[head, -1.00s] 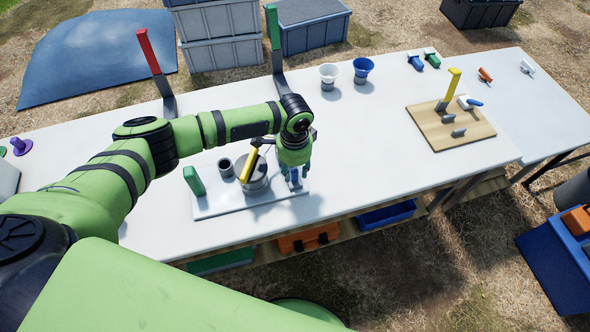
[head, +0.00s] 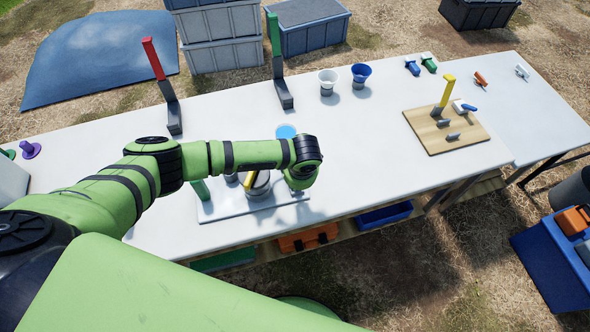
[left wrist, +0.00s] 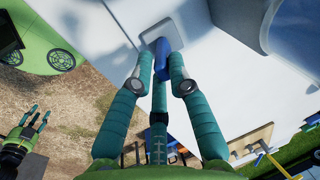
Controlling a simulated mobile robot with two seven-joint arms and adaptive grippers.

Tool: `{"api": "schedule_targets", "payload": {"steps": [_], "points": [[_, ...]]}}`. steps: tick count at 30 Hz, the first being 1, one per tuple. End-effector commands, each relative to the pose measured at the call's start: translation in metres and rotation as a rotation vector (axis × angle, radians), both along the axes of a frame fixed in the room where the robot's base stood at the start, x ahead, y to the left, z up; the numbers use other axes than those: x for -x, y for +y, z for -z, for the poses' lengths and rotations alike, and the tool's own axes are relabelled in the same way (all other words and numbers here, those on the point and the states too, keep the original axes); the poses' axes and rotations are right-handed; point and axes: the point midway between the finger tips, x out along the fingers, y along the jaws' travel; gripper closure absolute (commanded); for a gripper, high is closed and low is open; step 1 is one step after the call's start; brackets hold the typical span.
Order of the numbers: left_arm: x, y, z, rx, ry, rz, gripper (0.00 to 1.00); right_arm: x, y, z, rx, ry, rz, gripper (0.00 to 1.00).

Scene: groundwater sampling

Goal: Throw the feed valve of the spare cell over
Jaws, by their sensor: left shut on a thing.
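In the left wrist view, my left gripper (left wrist: 163,78) has its teal fingers closed around a blue handle (left wrist: 162,70) on a rounded grey base (left wrist: 165,33). In the head view my wrist hides these fingers and the blue handle. Below the wrist there is a pale tray (head: 207,212), with a grey round vessel (head: 261,186) and a yellow lever (head: 249,180) partly covered by my arm. A green block (head: 200,190) stands at the tray's left. My right gripper (left wrist: 33,128) appears at the left of the wrist view with its fingers spread, apparently empty.
A wooden board (head: 421,129) with a yellow lever (head: 447,91) lies to the right. Red (head: 153,58) and green (head: 274,35) levers stand at the back. A light blue disc (head: 286,131) shows just behind my wrist. The table between tray and board is clear.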

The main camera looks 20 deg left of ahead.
Motion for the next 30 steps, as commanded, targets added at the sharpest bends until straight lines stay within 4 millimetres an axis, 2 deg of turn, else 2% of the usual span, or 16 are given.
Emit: {"api": "schedule_targets", "payload": {"steps": [1,7,11,15,30], "points": [[0.008,-0.001,0.008,0.001,0.02,0.003,1.0,0.0,0.0,0.002,0.0,0.001,0.0,0.59],[0.013,-0.003,0.01,-0.015,0.006,0.006,1.0,0.0,0.0,-0.002,0.0,0.001,0.0,0.59],[0.022,-0.009,0.015,-0.056,-0.066,0.006,0.98,0.0,0.0,-0.011,0.0,0.001,0.0,0.59],[0.029,-0.013,0.023,-0.098,-0.13,0.004,0.97,0.0,0.0,-0.011,0.0,0.0,0.0,0.59],[0.032,-0.015,0.027,-0.113,-0.159,0.003,0.97,0.0,0.0,-0.011,0.0,0.0,0.0,0.59]]}}
